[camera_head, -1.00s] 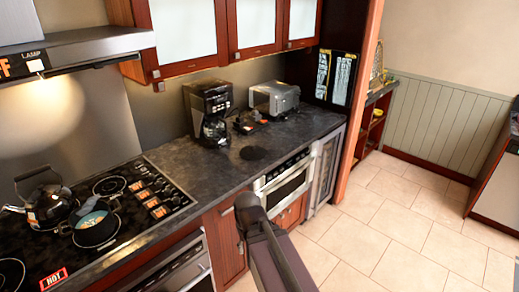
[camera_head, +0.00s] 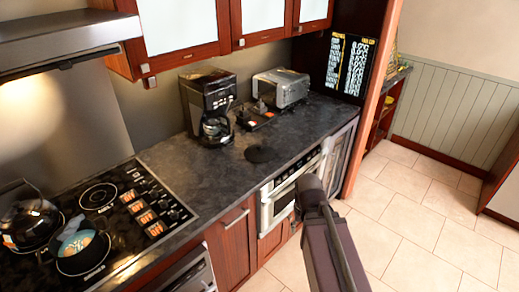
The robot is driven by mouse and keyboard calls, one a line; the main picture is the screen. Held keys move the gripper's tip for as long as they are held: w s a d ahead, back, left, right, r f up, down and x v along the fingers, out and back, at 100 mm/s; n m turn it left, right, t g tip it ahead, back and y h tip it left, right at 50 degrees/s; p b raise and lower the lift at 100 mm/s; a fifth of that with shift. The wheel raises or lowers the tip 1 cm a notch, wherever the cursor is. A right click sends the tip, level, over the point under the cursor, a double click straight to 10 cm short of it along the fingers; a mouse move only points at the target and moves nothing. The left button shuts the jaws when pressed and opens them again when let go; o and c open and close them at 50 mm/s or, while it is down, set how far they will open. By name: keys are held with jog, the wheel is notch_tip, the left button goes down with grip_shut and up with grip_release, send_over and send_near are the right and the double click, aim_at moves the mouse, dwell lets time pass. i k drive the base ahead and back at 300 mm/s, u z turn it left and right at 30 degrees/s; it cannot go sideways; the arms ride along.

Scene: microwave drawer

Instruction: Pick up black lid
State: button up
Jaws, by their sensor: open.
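A flat, round black lid (camera_head: 260,154) lies on the dark countertop, right of the coffee maker and near the counter's front edge. It stands out only faintly against the dark counter. My dark arm reaches up from the bottom of the view, and its upper end is in front of the drawer fronts, right of and below the lid in the picture. My gripper does not show; I cannot see its fingers.
The countertop (camera_head: 200,165) has a coffee maker (camera_head: 207,105), a toaster oven (camera_head: 281,88) and small dark items behind the lid. A stove (camera_head: 130,205) with a kettle (camera_head: 30,222) and pot (camera_head: 82,250) is at left. Tiled floor (camera_head: 420,220) is open at right.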

aim_at(255, 154)
jog(key=i, duration=0.85)
jog(key=u, duration=0.25)
